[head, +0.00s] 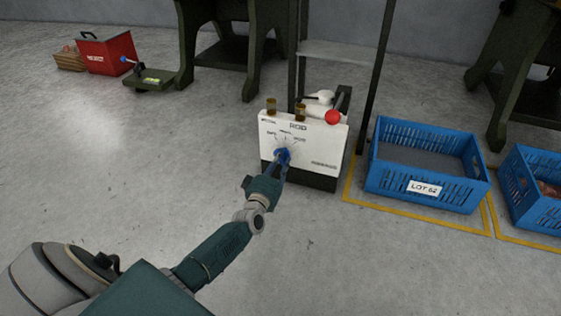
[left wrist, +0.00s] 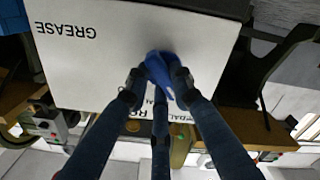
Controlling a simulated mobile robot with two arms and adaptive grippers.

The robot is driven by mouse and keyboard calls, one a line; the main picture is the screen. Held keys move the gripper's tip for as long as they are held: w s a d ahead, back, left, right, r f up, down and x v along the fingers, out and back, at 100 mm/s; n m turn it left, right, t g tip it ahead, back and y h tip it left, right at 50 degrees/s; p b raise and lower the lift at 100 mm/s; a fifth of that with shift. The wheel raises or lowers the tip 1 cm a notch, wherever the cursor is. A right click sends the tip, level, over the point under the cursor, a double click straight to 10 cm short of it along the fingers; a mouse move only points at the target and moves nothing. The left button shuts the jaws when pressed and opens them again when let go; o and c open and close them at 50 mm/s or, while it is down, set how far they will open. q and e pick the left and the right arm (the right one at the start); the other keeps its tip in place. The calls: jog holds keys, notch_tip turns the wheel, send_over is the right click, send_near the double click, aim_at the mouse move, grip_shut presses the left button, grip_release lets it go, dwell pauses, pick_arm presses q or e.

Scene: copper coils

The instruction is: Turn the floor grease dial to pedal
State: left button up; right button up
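The floor grease unit (head: 335,151) is a white box with a dark base, standing on the floor at the centre of the head view. Its panel also shows upside down in the left wrist view (left wrist: 105,65), with the word GREASE. The dial is a blue knob (left wrist: 165,78) on the panel, below small printed labels; which label it points to is hard to tell. My left gripper (left wrist: 160,82) is at the dial, its dark fingers closed around the knob; in the head view the gripper (head: 280,160) partly covers it. My right gripper is not in view.
A red-knobbed lever (head: 333,117) and two amber cylinders top the unit. A blue crate (head: 428,190) marked LOT 52 stands to its right, another (head: 540,190) beyond. A red bin (head: 105,54) is at the far left. The floor left of the unit is open.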

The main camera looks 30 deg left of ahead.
pick_arm(q)
grip_shut()
jog(key=shift+m, duration=0.3)
jog(key=m+p, duration=0.2)
jog(key=shift+m, duration=0.3)
jog(key=shift+f+m+p, duration=0.1)
jog(key=shift+m+p, duration=0.4)
jog(key=shift+m, duration=0.6)
jog(key=shift+f+m+p, duration=0.15)
jog(key=shift+m+p, duration=0.2)
jog(key=shift+m, duration=0.85)
jog(key=o, duration=0.9)
grip_release()
